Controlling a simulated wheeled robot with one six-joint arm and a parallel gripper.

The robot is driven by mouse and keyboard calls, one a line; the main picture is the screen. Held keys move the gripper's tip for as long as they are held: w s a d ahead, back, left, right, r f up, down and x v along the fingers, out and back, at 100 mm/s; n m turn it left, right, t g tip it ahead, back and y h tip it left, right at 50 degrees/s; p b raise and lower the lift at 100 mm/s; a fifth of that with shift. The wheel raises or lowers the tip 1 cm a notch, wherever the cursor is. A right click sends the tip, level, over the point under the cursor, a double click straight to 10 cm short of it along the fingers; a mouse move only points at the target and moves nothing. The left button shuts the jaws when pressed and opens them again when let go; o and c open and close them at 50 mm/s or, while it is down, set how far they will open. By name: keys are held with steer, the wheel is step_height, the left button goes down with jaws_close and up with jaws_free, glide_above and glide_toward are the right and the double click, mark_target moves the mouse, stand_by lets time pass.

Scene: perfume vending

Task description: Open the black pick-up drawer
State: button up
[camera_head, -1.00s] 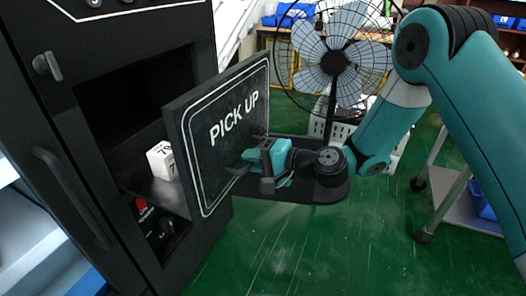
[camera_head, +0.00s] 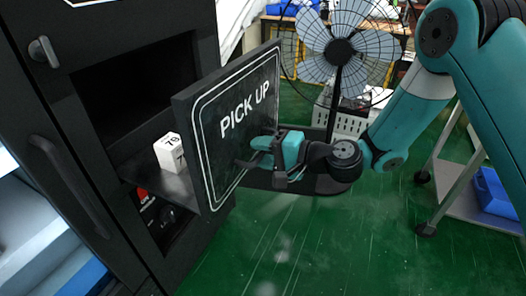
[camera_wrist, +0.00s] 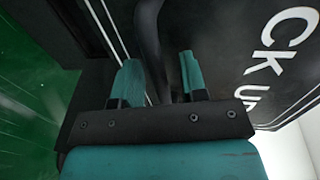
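The black pick-up drawer stands pulled out of the dark cabinet, its front panel (camera_head: 235,120) marked "PICK UP" facing right. A small white box with dark print (camera_head: 168,152) stands on the drawer floor behind the panel. My gripper (camera_head: 258,152) is at the lower middle of the panel, at its dark handle (camera_head: 243,163). In the wrist view the curved handle (camera_wrist: 150,40) runs between the two teal fingers (camera_wrist: 160,78). The fingers are close about the handle; the exact contact is partly hidden. The panel lettering also shows there on the right.
The cabinet (camera_head: 105,195) has its own door handle (camera_head: 65,170) at left. A standing fan (camera_head: 340,50) is behind the drawer, with a white basket (camera_head: 350,124) near it. A cart (camera_head: 455,185) stands at right. Green floor (camera_head: 330,240) in front is clear.

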steer(key=v, duration=1.7)
steer(key=shift+d+b, duration=0.2)
steer(key=shift+b, duration=0.1)
steer(key=shift+s, duration=0.1)
steer(key=s+a+r+n+g+h, duration=0.3)
steer(key=s+a+r+n+g, duration=0.15)
steer(key=s+n+g, duration=0.45)
steer(key=s+d+r+n+t+h, duration=0.3)
steer(key=s+d+r+h, duration=0.1)
steer(key=s+h, duration=0.4)
step_height(320, 180, up, 18)
steer(key=s+y+p, duration=0.1)
steer(key=p, duration=1.7)
steer(key=shift+s+d, duration=0.15)
steer(key=shift+s, duration=0.2)
